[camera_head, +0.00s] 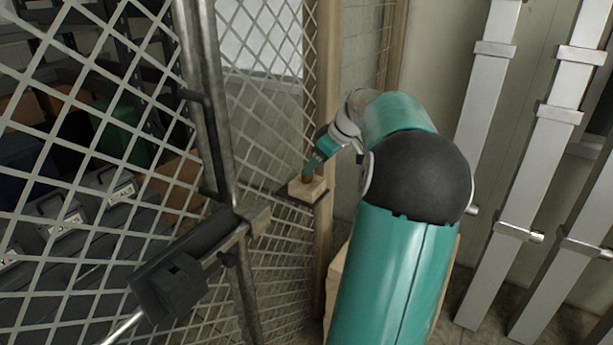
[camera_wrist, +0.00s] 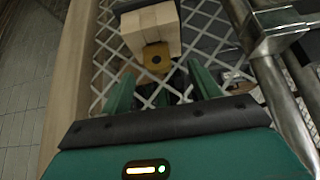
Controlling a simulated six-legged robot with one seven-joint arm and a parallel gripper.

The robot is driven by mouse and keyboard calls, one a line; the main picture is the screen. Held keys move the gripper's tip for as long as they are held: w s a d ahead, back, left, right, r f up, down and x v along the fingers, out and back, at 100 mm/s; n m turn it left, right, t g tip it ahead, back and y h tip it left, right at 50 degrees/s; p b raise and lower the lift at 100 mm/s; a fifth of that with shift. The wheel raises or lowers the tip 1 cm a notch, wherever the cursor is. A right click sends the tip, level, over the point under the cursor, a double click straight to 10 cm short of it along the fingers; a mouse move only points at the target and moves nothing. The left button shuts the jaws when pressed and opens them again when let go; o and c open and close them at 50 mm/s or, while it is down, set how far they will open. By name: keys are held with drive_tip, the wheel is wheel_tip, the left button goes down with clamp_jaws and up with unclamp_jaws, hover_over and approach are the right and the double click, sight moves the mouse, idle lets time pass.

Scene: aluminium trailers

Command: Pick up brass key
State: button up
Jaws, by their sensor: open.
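The brass key (camera_wrist: 155,57) shows in the wrist view as a flat, yellow-brown bow with a dark round hole. It sits against the near face of a pale wooden block (camera_wrist: 150,30); the rest of the key is hidden. My gripper (camera_wrist: 161,88) is open and empty, its two green fingers apart on either side below the key, not touching it. In the head view my gripper (camera_head: 311,168) is just above the wooden block (camera_head: 307,190), and the key cannot be made out there.
The block rests on a small dark shelf (camera_head: 287,192) by a wire-mesh fence (camera_head: 262,120) and a wooden post (camera_head: 325,120). A metal gate pole with a latch (camera_head: 252,215) stands to the left. Grey cases (camera_head: 110,185) lie behind the mesh. Aluminium beams (camera_head: 490,120) stand at right.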

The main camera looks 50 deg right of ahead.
sight(307, 180)
drive_tip(key=x, duration=0.5)
drive_tip(key=shift+w+d+f, duration=0.1)
drive_tip(key=shift+w+f, duration=0.05)
drive_tip(key=shift+w, duration=0.3)
drive_tip(key=c, duration=1.1)
